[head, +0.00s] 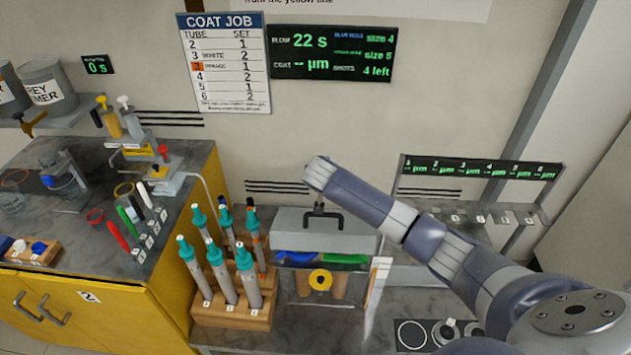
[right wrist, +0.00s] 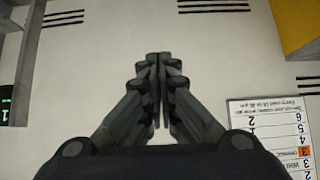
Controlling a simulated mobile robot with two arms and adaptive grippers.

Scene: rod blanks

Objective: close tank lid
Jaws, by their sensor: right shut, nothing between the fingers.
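The tank (head: 300,285), a box with a see-through front, stands on the bench in the middle of the head view. Blue and green strips and a yellow ring show at its front. Its grey lid (head: 288,222) shows as a pale panel with a black handle (head: 340,222); I cannot tell if it is fully down. My right arm reaches in from the right, its wrist above the lid. My right gripper (right wrist: 158,60) is shut and empty in the right wrist view, pointing at the bare wall. In the head view its fingers are not clear. My left gripper is out of view.
A wooden rack (head: 230,317) with several teal-topped tubes stands left of the tank. A yellow cabinet (head: 130,315) with bottles and pens is further left. A gauge rack (head: 480,170) stands right. The job board (head: 228,65) hangs on the wall.

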